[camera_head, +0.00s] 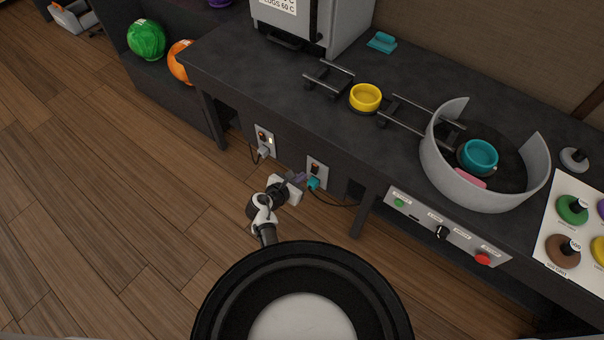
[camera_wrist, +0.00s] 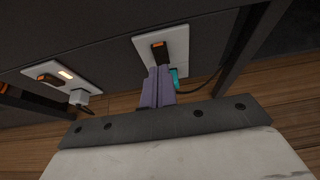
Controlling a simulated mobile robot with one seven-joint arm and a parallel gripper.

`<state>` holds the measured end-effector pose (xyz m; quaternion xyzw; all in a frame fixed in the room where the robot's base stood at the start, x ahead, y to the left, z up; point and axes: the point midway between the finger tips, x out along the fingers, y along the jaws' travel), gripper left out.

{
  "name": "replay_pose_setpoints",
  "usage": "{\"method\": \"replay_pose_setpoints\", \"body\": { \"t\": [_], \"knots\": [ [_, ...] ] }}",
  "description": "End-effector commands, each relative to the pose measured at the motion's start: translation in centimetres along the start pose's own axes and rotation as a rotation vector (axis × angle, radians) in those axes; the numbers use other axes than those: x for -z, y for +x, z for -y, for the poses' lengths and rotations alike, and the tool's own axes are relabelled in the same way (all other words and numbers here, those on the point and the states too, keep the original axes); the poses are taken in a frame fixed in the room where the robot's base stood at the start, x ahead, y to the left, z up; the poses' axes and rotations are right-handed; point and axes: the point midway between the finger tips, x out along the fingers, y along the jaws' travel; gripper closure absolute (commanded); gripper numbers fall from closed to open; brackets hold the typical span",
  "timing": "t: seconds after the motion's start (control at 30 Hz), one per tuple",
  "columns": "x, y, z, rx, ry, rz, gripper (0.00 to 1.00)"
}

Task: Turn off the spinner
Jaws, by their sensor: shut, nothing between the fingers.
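The spinner (camera_head: 487,185) is a round machine with a grey curved wall on the right of the bench. A teal bowl (camera_head: 479,157) and a pink piece (camera_head: 470,178) sit inside it. Its front panel has a green button (camera_head: 399,203), a black knob (camera_head: 442,232) and a red button (camera_head: 483,259). My gripper (camera_head: 301,178) is low in front of the bench at the right wall socket (camera_head: 317,172), which holds a teal plug (camera_head: 313,184). In the wrist view, my shut, empty purple fingers (camera_wrist: 158,72) reach just below its orange-and-black switch (camera_wrist: 160,50); contact is unclear.
The left socket (camera_head: 264,140) has a white plug (camera_wrist: 79,97) and a lit lamp (camera_wrist: 66,73). A bench leg (camera_head: 368,209) stands right of my gripper. A yellow bowl (camera_head: 365,97) is on the bench. Wooden floor (camera_head: 120,220) is open at left.

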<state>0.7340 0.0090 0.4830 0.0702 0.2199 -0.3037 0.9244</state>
Motion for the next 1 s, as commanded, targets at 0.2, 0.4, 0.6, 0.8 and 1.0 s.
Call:
{"method": "replay_pose_setpoints", "body": {
  "t": [0.2,0.4,0.6,0.8,1.0],
  "knots": [
    [-1.2,-5.4,-0.1,-0.006,0.0,0.002,1.0],
    [-1.9,-8.2,-0.1,-0.005,0.001,0.002,1.0],
    [-2.1,-9.0,-0.1,-0.004,0.001,0.002,1.0],
    [-2.1,-9.0,-0.1,-0.003,0.0,0.002,1.0],
    [-2.1,-9.0,-0.1,-0.003,0.0,0.002,1.0]
  ]
}}
